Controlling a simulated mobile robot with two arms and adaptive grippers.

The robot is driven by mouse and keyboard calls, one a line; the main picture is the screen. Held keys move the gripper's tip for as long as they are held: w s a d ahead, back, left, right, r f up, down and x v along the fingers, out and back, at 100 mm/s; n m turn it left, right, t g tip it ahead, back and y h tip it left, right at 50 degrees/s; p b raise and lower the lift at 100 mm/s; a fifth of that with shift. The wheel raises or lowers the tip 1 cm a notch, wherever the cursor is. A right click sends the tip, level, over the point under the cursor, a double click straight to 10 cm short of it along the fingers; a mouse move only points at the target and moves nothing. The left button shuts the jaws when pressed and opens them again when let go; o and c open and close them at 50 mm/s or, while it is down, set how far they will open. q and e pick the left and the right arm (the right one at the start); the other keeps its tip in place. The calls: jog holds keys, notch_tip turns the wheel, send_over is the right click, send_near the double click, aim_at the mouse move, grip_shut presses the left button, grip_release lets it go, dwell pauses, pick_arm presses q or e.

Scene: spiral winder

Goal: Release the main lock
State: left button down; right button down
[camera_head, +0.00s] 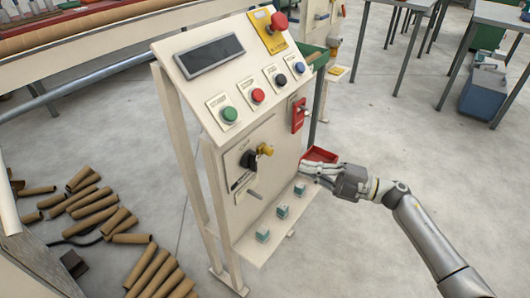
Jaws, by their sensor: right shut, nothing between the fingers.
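A cream control cabinet (216,166) stands in the middle. On its lower front is a black rotary switch (248,160) with a yellow piece (265,150) at its right, perhaps the main lock; I cannot tell for sure. A small grey handle (255,194) sits below it. A red piece with a dark keyhole-like part (299,114) hangs at the front's right edge. My right gripper (304,168) is shut and empty, close to the cabinet's right edge above the shelf. It is apart from the switch, to its right. My left gripper is out of view.
A sloped panel holds a display (209,54), several push-buttons and a red emergency stop (279,21). Small teal blocks (282,211) stand on the low shelf (250,246). A red tray (320,154) is behind my gripper. Cardboard tubes (97,217) lie at left.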

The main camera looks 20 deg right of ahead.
aim_at(265, 151)
jog(key=shift+s+a+r, duration=0.1)
jog(key=shift+r, duration=0.05)
